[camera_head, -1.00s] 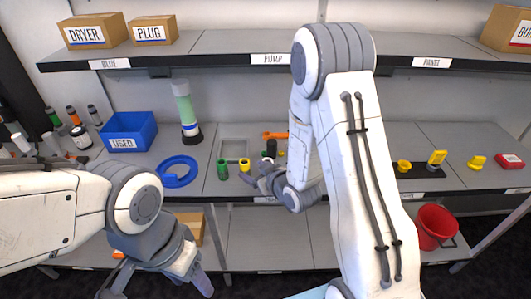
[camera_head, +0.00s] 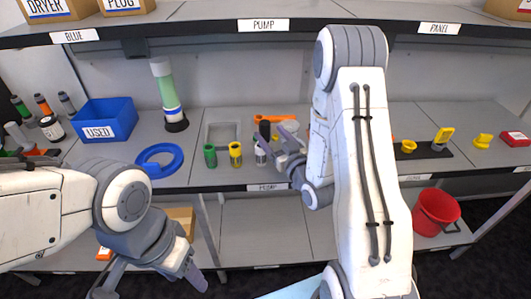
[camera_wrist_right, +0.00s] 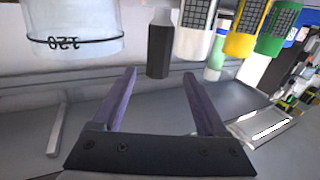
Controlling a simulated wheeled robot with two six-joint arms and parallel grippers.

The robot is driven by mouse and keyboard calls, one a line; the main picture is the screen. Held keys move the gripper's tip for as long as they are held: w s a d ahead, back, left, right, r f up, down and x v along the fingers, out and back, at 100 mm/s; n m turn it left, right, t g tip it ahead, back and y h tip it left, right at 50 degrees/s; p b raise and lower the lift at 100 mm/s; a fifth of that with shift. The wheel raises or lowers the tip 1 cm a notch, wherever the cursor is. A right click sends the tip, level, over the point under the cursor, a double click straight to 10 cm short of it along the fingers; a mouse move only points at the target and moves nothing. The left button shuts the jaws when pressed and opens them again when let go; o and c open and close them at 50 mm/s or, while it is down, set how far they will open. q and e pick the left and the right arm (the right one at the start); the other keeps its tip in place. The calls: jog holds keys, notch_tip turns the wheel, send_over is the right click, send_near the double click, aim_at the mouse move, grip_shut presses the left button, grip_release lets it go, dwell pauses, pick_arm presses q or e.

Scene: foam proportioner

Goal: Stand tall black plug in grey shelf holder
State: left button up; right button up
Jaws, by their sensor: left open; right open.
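A tall black plug (camera_head: 264,129) stands upright on the middle shelf behind a white cylinder (camera_head: 261,154). In the right wrist view a black piece with a grey end (camera_wrist_right: 159,48) shows beyond the fingers, apart from them; it looks like the plug. My right gripper (camera_head: 279,150) is open and empty, just right of the white cylinder. Its two fingers (camera_wrist_right: 160,95) show with nothing between them. My left gripper (camera_head: 150,288) is open and empty, low in front of the shelf. A grey square frame (camera_head: 222,134) lies left of the plug; I cannot tell whether it is the holder.
Green (camera_head: 210,155) and yellow (camera_head: 235,154) cylinders stand at the shelf front. A blue ring (camera_head: 158,173), a blue USED bin (camera_head: 116,113) and a tall green-white bottle (camera_head: 168,92) are left. Yellow parts (camera_head: 444,135) lie right. A red bucket (camera_head: 436,208) stands below.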

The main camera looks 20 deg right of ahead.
aim_at(266, 128)
jog(key=b, duration=0.1)
jog(key=w+b, duration=0.1)
jog(key=b, duration=0.1)
jog(key=shift+w+a+f, duration=0.15)
jog(key=shift+w+f, duration=0.1)
jog(key=shift+w+r+b, duration=0.15)
jog(key=shift+w+b, duration=0.45)
jog(key=shift+w+r, duration=0.15)
jog(key=shift+w, duration=0.3)
jog(key=w, duration=0.2)
jog(key=w+p, duration=0.1)
jog(key=w, duration=0.1)
jog(key=shift+w+a+f, duration=0.2)
jog(key=shift+w, duration=0.05)
pick_arm(q)
notch_tip(266, 128, down, 4)
jog(key=shift+f, duration=0.1)
pick_arm(e)
grip_shut()
